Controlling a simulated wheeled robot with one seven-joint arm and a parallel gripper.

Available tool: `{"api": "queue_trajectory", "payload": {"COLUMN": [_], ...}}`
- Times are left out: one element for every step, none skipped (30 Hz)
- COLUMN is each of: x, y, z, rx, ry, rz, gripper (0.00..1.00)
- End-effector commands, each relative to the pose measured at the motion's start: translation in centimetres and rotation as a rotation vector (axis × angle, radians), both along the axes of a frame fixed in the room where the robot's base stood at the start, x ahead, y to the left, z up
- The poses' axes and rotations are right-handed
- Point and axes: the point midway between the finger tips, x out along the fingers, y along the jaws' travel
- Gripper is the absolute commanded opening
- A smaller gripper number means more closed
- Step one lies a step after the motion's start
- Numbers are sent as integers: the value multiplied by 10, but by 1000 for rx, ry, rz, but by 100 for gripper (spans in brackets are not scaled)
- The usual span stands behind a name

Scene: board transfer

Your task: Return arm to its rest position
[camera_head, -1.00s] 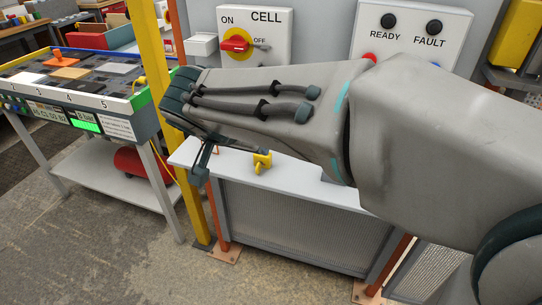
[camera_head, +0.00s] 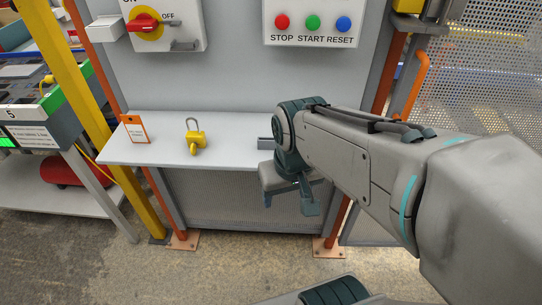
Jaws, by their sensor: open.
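My gripper (camera_head: 288,204) is at the front edge of the white shelf (camera_head: 232,157), toward its right end, pointing down. Its two fingers are spread apart with nothing between them. My grey arm reaches in from the right side of the picture. A yellow padlock (camera_head: 196,142) with a raised metal shackle sits on the shelf, to the left of my gripper and apart from it.
An orange-edged tag (camera_head: 134,129) stands on the shelf's left. The panel above has a red rotary switch (camera_head: 144,24) and a button box (camera_head: 312,22). A yellow post (camera_head: 97,120) and a workbench (camera_head: 35,133) are at left, mesh fencing (camera_head: 478,85) at right.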

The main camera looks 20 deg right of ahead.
Motion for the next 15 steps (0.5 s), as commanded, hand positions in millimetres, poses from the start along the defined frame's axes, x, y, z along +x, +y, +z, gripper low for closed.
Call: {"api": "queue_trajectory", "payload": {"x": [-1,-2,-2,-2,-2,-2,-1,-1,-1,-1,-1,-1,-1,-1,-1], "y": [-1,-1,0,0,0,0,0,0,0,0,0,0,-1,-1,-1], "z": [-1,-1,-1,-1,-1,-1,-1,-1,-1,0,2,5,8,12,18], "rx": [5,5,6,6,6,5,5,5,5,5,4,4,3,3,3], "ry": [0,0,0,0,0,0,0,0,0,0,-1,-2,-4,-6,-10], "rz": [2,4,5,6,6,6,6,6,6,6,6,5,5,4,2], "gripper": [61,61,61,61,61,61,61,61,61,61,61,61,61,61,61]}}
